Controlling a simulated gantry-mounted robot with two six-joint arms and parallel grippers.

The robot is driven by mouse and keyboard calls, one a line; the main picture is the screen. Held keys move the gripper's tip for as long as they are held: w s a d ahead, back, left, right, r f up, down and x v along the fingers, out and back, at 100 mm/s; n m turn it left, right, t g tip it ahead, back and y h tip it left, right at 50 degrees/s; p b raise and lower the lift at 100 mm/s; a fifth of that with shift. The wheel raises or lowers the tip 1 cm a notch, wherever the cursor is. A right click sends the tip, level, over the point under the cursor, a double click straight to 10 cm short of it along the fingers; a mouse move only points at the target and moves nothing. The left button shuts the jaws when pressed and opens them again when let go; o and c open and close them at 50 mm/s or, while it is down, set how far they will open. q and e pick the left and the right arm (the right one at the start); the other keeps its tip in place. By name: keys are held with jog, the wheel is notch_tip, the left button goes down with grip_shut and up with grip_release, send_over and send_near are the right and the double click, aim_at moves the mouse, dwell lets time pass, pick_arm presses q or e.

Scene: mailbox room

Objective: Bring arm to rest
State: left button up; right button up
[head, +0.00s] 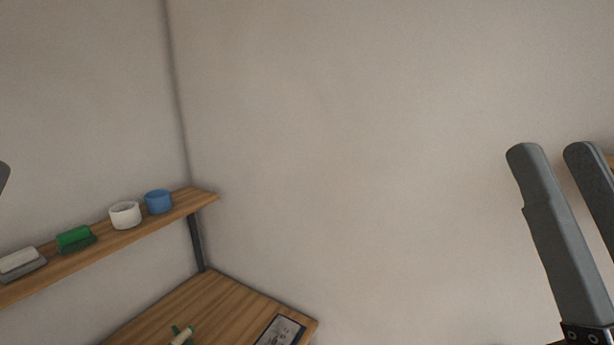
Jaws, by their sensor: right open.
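My right gripper (548,152) shows at the right side of the head view. Its two grey fingers point up, apart from each other, with nothing between them. The right edge of the picture cuts off part of it. A small dark grey tip (3,176) shows at the left edge; it may be part of my left gripper, but too little shows to tell its state.
A wooden shelf (90,258) at left carries a blue cup (158,201), a white cup (125,215), a green item (75,238) and a grey-white item (20,261). Below is a wooden table (215,295) with a framed picture (281,331) and a small green-and-tan object (183,336). Bare wall fills the middle.

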notch_tip(320, 180, up, 18)
jog(key=p, duration=1.5)
jog(key=shift+w, duration=0.1)
